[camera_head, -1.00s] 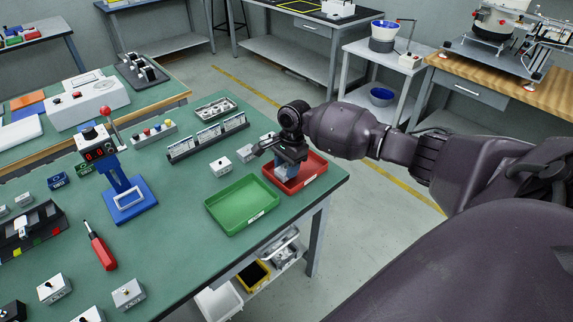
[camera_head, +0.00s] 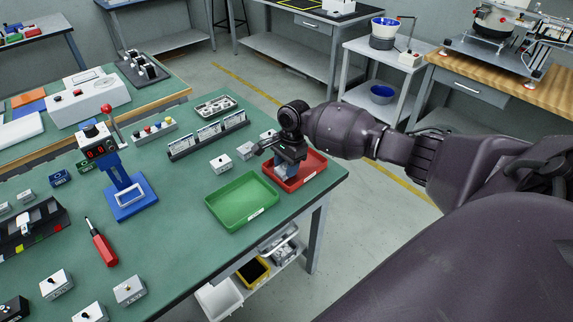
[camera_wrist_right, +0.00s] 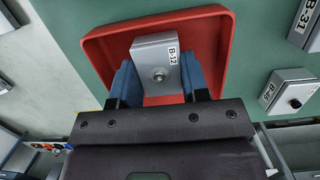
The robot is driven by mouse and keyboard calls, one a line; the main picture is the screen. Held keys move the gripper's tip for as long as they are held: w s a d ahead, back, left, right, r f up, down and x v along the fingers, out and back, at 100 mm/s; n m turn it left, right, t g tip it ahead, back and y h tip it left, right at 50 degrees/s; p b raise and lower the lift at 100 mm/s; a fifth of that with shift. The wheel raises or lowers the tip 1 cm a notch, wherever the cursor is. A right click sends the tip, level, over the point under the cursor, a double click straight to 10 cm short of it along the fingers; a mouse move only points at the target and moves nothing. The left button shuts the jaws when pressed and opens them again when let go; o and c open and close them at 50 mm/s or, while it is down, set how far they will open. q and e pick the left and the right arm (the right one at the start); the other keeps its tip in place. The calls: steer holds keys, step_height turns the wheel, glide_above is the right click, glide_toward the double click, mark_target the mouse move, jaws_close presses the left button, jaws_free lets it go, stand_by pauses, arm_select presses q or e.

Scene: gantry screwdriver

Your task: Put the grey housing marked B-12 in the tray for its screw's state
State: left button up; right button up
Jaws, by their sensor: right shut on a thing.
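The grey housing marked B-12 (camera_wrist_right: 156,62) is between the blue fingers of my right gripper (camera_wrist_right: 158,82), which is shut on it. Its label and the round screw on its face show in the right wrist view. The housing is over the red tray (camera_wrist_right: 218,45); I cannot tell whether it touches the tray floor. In the head view my right gripper (camera_head: 287,172) is at the red tray (camera_head: 312,166) and mostly hides the housing. The empty green tray (camera_head: 241,203) lies to the left of the red one. My left gripper is not in view.
Other grey housings stand near the trays, one marked B-31 (camera_wrist_right: 306,24) and another with a dark knob (camera_wrist_right: 290,93). A black rack (camera_head: 208,137), a blue screwdriver stand (camera_head: 130,197) and a red-handled screwdriver (camera_head: 103,246) are on the green table. The table edge is close to the trays.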

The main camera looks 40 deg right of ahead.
steer(key=o, duration=1.1)
steer(key=r, duration=0.3)
steer(key=d+r+p, duration=0.1)
steer(key=r, duration=0.2)
steer(key=r+p, duration=0.1)
steer(key=r, duration=0.2)
steer(key=shift+w+d, duration=0.1)
steer(key=shift+d, duration=0.2)
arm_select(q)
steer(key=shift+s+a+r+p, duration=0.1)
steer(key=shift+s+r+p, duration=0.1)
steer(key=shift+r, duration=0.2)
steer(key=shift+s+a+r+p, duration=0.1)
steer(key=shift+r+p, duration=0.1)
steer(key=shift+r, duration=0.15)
arm_select(e)
steer(key=shift+d+r, duration=0.15)
steer(key=shift+r, duration=0.65)
